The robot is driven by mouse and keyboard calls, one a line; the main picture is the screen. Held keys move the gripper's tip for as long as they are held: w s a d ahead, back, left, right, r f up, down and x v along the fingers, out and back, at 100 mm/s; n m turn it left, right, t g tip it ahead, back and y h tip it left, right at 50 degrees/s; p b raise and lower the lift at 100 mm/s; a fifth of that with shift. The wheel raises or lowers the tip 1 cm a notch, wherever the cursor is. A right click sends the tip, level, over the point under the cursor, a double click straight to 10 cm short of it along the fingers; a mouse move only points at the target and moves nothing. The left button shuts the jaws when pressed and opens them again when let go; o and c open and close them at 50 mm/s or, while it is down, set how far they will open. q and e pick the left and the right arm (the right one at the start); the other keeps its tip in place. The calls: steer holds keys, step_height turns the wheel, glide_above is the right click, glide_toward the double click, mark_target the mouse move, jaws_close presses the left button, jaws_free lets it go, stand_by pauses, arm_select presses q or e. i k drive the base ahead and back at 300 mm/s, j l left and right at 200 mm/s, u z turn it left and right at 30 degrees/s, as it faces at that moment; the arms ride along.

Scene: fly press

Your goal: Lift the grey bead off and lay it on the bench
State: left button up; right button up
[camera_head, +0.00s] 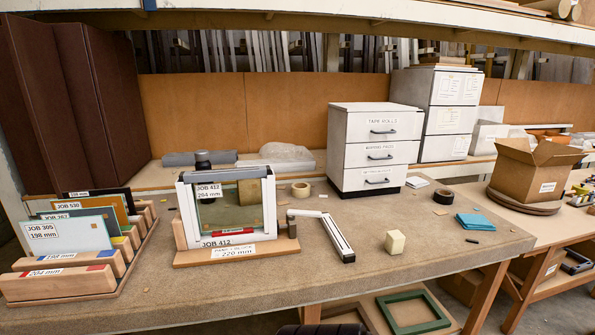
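A small upright frame (272,210) with pale side posts stands on a wooden base (190,260) left of the bench middle. A greenish glass pane (240,205) stands inside the frame. A dark round knob (202,158) shows at the top left. A red marker-like piece (235,232) lies across the lower front. A white and dark lever-like part (335,238) rests at the right. Neither gripper is in view.
On the bench (400,270), a rack (130,265) of panes and labelled wooden blocks stands left. A cream block (395,242), blue cloths (474,222) and black tape (443,196) lie right. White drawers (375,150) stand behind. The front middle is bare.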

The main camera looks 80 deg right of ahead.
mark_target(192, 177)
steer(key=z, duration=1.95)
steer(key=i+j, duration=0.1)
steer(key=j, duration=0.4)
steer(key=i+j+z, duration=0.1)
steer(key=j, duration=0.4)
steer(key=i+j, duration=0.1)
steer(key=j, duration=0.4)
steer(key=z, duration=0.05)
